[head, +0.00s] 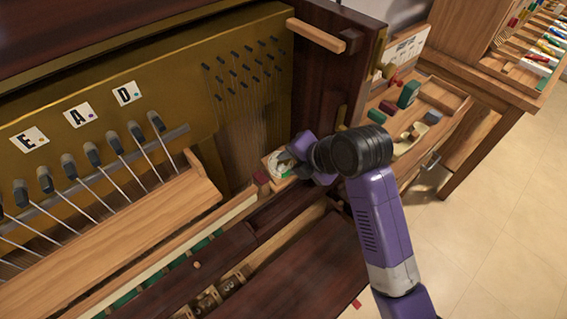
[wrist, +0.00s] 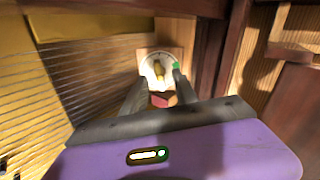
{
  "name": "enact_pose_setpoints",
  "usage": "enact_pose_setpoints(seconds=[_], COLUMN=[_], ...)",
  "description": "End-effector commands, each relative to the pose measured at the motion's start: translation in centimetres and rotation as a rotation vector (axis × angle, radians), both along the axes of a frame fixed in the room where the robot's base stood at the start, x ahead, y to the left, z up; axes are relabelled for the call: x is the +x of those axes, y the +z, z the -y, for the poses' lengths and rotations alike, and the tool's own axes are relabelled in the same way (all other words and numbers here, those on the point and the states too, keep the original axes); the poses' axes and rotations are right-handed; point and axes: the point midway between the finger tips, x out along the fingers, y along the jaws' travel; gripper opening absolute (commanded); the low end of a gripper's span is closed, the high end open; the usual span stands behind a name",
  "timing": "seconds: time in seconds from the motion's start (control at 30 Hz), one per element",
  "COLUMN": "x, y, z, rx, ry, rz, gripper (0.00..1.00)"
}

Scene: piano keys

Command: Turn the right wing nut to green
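The wing nut (wrist: 158,70) is a small brass-coloured piece on a round pale dial (wrist: 150,56) set on a wooden plate. It looks roughly upright, and a green mark (wrist: 176,65) sits at the dial's right. In the head view the dial (head: 277,165) shows partly, behind my gripper (head: 290,160). In the wrist view my gripper (wrist: 160,80) is open, one finger on each side of the wing nut. I cannot tell whether either finger touches it. The right finger's tip is close to the green mark.
A dark red block (wrist: 163,99) lies below the dial, between my fingers in the picture; it also shows in the head view (head: 261,178). Strings and hammers (head: 115,143) stand left. A dark wooden post (head: 335,70) rises behind. A cluttered shelf (head: 450,125) is right.

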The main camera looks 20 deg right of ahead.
Motion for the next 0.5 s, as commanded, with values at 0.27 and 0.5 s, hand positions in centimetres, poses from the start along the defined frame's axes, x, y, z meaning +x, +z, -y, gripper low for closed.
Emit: enact_pose_setpoints(seconds=[0.27,0.5], x=[-0.29,-0.56], y=[0.36,0.69], z=[0.08,0.16], rx=[0.001,0.001], ry=[0.0,0.0], rz=[-0.002,-0.002], gripper=[0.35,0.35])
